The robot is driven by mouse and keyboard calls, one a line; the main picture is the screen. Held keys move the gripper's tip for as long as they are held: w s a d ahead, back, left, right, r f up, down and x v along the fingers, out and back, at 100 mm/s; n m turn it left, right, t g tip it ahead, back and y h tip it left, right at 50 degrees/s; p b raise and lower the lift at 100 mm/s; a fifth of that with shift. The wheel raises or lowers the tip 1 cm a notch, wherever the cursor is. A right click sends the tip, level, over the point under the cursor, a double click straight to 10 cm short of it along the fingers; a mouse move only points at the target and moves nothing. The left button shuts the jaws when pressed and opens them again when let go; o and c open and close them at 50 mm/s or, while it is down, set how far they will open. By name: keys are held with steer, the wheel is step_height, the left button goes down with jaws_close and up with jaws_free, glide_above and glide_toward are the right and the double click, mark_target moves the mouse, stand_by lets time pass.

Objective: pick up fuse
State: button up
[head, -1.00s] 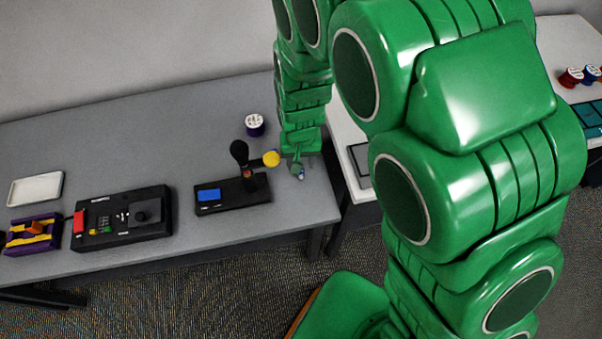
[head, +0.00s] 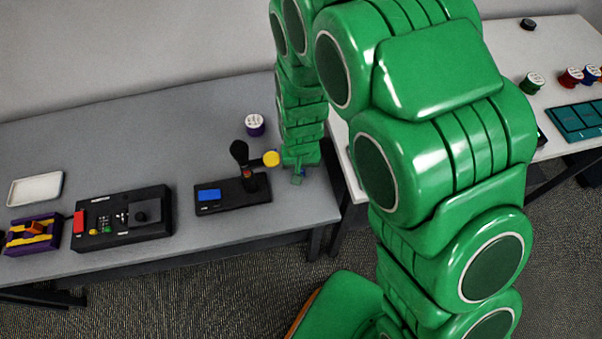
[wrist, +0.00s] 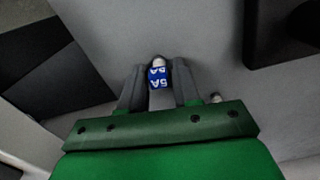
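The fuse (wrist: 158,76) is a small cylinder with a blue 5A label and a pale end, seen in the wrist view at the fingertips. My gripper (wrist: 160,82) has one grey finger on each side of it. Whether the fingers touch the fuse or leave a thin gap cannot be made out. In the head view my gripper (head: 297,176) is low at the right end of the grey table (head: 205,115), and the fuse is hidden there.
A black control box (head: 121,218) and white tray (head: 36,188) lie farther left. A white table (head: 500,65) is at right.

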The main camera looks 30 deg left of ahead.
mark_target(301, 170)
jaws_close()
steer(key=shift+r, duration=0.15)
steer(key=shift+r, duration=0.2)
step_height(301, 170, up, 3)
steer(key=shift+f, duration=0.1)
steer(key=s+d+r, duration=0.9)
steer(key=d, duration=0.1)
steer(key=shift+d+r, duration=0.25)
steer(key=shift+r, duration=0.05)
